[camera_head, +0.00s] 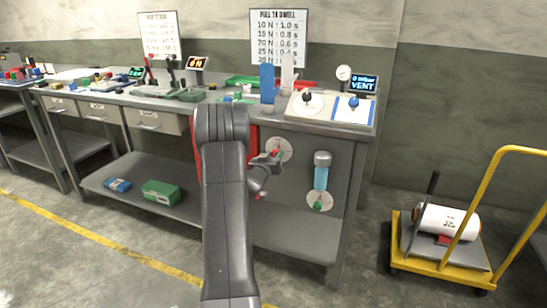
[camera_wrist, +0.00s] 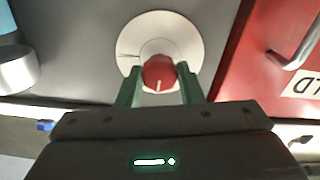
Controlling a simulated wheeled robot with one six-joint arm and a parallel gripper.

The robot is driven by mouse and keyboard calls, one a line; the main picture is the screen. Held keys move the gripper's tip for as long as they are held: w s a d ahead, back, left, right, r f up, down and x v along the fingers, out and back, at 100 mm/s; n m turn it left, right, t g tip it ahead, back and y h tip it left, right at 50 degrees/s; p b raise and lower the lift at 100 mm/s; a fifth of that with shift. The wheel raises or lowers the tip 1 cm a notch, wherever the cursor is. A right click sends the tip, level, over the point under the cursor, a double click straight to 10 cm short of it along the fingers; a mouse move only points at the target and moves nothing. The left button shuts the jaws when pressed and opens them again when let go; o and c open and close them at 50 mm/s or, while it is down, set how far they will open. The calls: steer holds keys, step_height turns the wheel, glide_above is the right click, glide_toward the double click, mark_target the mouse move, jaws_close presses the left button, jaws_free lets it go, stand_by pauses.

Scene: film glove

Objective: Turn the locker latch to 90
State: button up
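A round red knob (camera_wrist: 159,72) with a white pointer line sits on a white dial (camera_wrist: 128,50) on a grey panel, beside a red door (camera_wrist: 268,75). This looks like the locker latch. The white pointer points down in the wrist view. My gripper (camera_wrist: 160,68) has one green finger on each side of the knob, and both fingertips appear to touch it. In the head view, my gripper (camera_head: 268,159) is at the dial (camera_head: 285,145) on the bench front. My arm hides most of the red door there.
A blue-bodied device (camera_head: 321,175) above another dial (camera_head: 319,201) with a green knob is to the right on the panel. The workbench (camera_head: 330,128) overhangs the panel. A yellow cart (camera_head: 455,268) stands on the floor at right.

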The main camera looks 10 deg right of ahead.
steer(key=shift+c, duration=0.6)
steer(key=shift+f+m+b, duration=0.1)
steer(key=shift+m+b, duration=0.2)
steer(key=shift+b, duration=0.15)
steer(key=m+b, duration=0.3)
steer(key=shift+f, duration=0.1)
steer(key=m+b, duration=0.4)
steer(key=m, duration=0.1)
steer(key=shift+b, duration=0.3)
steer(key=shift+s+d+m+b, duration=0.1)
steer(key=shift+m+b, duration=2.9)
steer(key=shift+m, duration=1.4)
